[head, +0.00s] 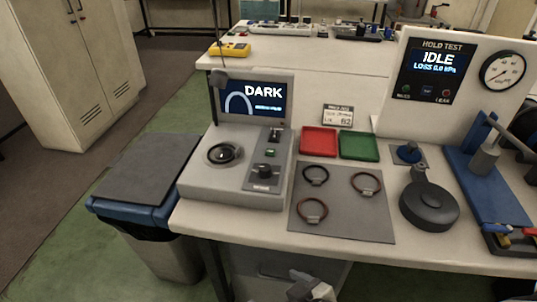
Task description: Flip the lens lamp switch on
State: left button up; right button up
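A grey lens console (232,185) stands at the left of the white bench. Its screen (254,99) reads DARK. A round lens mount (224,153) sits on its top. The darker panel on its right side carries a small toggle switch (274,135) at the far end, a small green-lit part (270,153) and a black knob (264,171). The switch's labels and exact position are too small to read. A pale grey piece at the bottom edge may be part of my own arm. I cannot tell which arm, and no fingertips show clearly. Nothing touches the console.
A grey mat (342,220) with three rings lies right of the console, before a red tray (319,141) and a green tray (359,145). A dark round device (429,206) and a hold test station (436,84) reading IDLE stand further right. A bin (155,205) stands left.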

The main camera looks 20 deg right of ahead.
aim_at(274, 133)
jog(key=u, duration=1.55)
jog(key=k, duration=1)
jog(key=z, duration=1.05)
